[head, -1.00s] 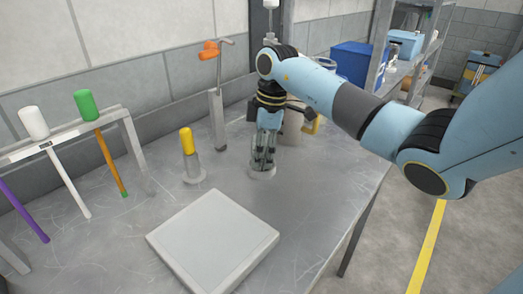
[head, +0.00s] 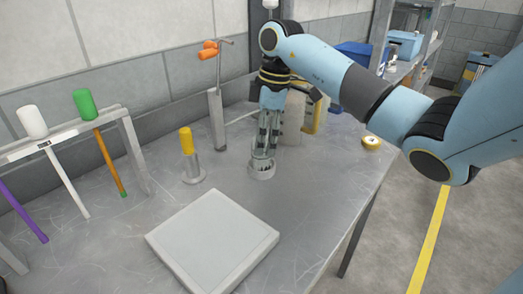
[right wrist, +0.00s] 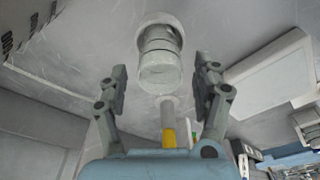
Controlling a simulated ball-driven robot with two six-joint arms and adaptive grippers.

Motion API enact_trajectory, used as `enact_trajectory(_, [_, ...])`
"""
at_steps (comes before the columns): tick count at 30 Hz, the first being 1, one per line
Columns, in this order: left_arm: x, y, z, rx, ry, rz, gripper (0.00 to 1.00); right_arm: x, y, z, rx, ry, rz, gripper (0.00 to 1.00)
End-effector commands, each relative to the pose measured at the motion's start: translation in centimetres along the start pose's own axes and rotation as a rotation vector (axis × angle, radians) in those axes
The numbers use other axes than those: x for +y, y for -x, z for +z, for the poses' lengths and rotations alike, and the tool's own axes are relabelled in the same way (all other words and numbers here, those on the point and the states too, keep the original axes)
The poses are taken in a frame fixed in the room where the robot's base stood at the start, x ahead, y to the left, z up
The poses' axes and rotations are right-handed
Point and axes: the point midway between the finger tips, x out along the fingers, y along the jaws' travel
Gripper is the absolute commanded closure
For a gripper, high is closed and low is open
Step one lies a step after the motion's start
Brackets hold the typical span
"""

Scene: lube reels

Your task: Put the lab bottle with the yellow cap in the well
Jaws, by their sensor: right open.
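A slim grey cylinder with a yellow cap (head: 187,141) stands upright in a round grey base on the table. It also shows beyond the fingers in the right wrist view (right wrist: 168,137). My right gripper (head: 267,143) is open and points down, just above a short pale ribbed cylinder (head: 262,168) in a round base. In the right wrist view that pale cylinder (right wrist: 160,65) lies between the spread fingers, which do not touch it. I cannot tell whether it is a well or a bottle sitting in one. My left gripper is not in view.
A flat pale square slab (head: 212,240) lies at the front. A rack (head: 75,142) with several coloured handles stands left. A post with an orange piece (head: 209,47) is behind. A round yellow-topped thing (head: 371,142) sits near the right table edge. Table between is clear.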

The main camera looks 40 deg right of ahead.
Motion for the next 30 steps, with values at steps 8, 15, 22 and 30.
enact_trajectory(8, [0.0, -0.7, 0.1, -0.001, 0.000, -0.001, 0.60, 0.1, 5.8, 0.0, 0.000, 0.001, 0.004, 0.33])
enact_trajectory(15, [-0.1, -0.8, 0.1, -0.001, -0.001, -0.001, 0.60, 0.0, 7.7, 0.0, -0.001, 0.000, 0.000, 0.33])
enact_trajectory(22, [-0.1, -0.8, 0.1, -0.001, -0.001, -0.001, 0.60, 0.0, 7.7, 0.0, 0.000, 0.000, -0.001, 0.33])
enact_trajectory(30, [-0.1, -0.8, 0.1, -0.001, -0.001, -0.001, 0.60, 0.0, 7.7, 0.0, 0.000, 0.000, -0.001, 0.33])
